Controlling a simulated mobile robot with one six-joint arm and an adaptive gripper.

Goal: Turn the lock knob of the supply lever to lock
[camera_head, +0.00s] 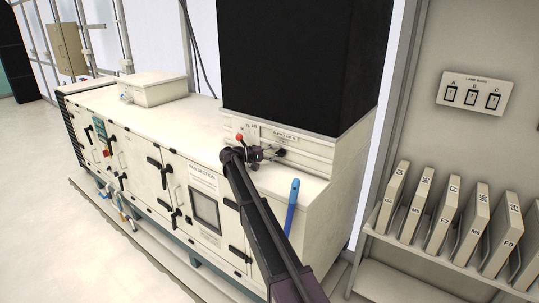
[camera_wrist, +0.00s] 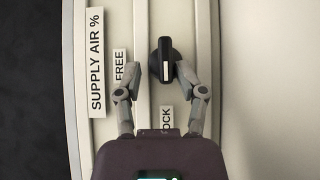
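The lock knob (camera_wrist: 165,60) is black and round, with a pale stripe on its bar running up and down in the wrist view. It sits on the cream panel between the FREE label (camera_wrist: 119,68) and the partly hidden LOCK label (camera_wrist: 167,117). In the head view it shows as a dark knob (camera_head: 280,152) just right of my gripper (camera_head: 258,154). In the wrist view my gripper (camera_wrist: 160,75) has its fingers apart on both sides of the knob. The right fingertip is very close to the knob; contact is unclear. The supply lever's red ball (camera_head: 239,137) stands left of my gripper.
The panel is on a long cream air unit (camera_head: 180,125), below a large black duct (camera_head: 300,60). A blue handle (camera_head: 292,205) stands at the unit's front right. A shelf (camera_head: 450,250) of labelled filters is at the right. The floor at left is open.

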